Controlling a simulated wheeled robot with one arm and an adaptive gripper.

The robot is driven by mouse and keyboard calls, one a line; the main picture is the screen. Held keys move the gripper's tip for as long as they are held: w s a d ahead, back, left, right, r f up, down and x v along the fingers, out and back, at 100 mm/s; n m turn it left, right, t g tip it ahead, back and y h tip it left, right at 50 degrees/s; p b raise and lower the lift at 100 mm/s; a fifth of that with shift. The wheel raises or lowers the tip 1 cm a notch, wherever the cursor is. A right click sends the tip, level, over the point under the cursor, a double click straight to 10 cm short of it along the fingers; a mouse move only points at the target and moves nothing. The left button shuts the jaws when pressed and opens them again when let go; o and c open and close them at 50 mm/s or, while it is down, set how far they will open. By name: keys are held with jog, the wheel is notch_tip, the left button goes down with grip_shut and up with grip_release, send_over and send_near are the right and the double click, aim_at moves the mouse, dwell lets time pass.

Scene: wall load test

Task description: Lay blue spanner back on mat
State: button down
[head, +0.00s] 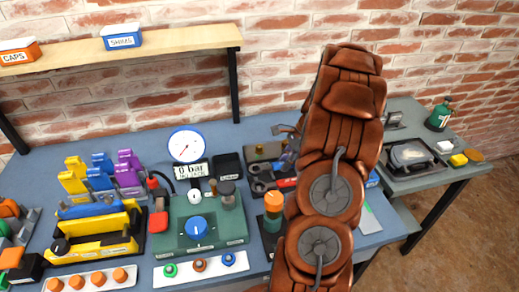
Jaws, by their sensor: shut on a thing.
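The dark tool mat (252,153) lies on the bench, right of the gauge rig, and is partly hidden behind my brown arm. Grey spanner shapes (262,180) lie on it, with a red patch at its front. A small grey part of my gripper (287,130) shows at the left edge of my arm, above the back of the mat. The rest of the gripper is hidden. It is shut on the blue spanner (291,151), of which only a small bluish bit shows beside the arm; its tilt and any contact with the mat cannot be told.
The green gauge rig (200,220) with a blue knob and round dial (186,145) stands left of the mat. A black tray (229,167) is behind it. An orange-topped cylinder (273,205) stands close in front of the mat. A side table (430,175) is at right.

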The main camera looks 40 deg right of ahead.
jog(key=shift+f+b, duration=0.3)
jog(key=shift+f, duration=1)
jog(key=c, duration=0.6)
grip_release()
jog(key=shift+o, duration=0.2)
jog(key=shift+w+d+r, duration=0.1)
jog(key=shift+r, duration=0.05)
jog(key=shift+r+p, duration=1.6)
jog(key=shift+r, duration=2.25)
